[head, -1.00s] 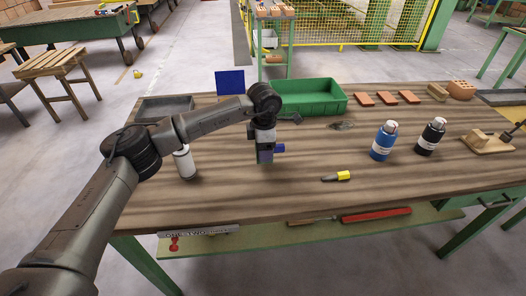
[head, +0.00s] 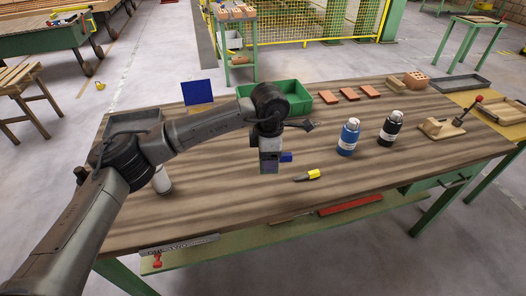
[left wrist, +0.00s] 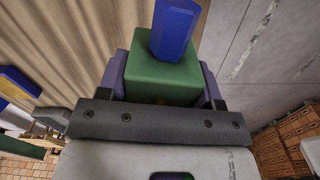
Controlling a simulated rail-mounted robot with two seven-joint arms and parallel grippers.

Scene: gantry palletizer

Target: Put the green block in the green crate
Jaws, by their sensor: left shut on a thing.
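My left gripper (head: 270,166) is above the wooden table in the head view, in front of the green crate. The left wrist view shows its fingers shut on a green block (left wrist: 152,83). A blue bar-shaped piece (left wrist: 174,28) sticks out from the block; it also shows to the right of the fingers in the head view (head: 286,157). The block's green part is mostly hidden in the head view. The open green crate (head: 298,104) stands at the back of the table, partly hidden by my left arm. I cannot see my right gripper.
A blue bottle (head: 348,138) and a black bottle (head: 391,129) stand to the right. A yellow-handled tool (head: 313,174) lies near the front. A white bottle (head: 161,181) stands by my left arm. A blue panel (head: 197,92) stands left of the crate; red bricks (head: 348,94) lie right.

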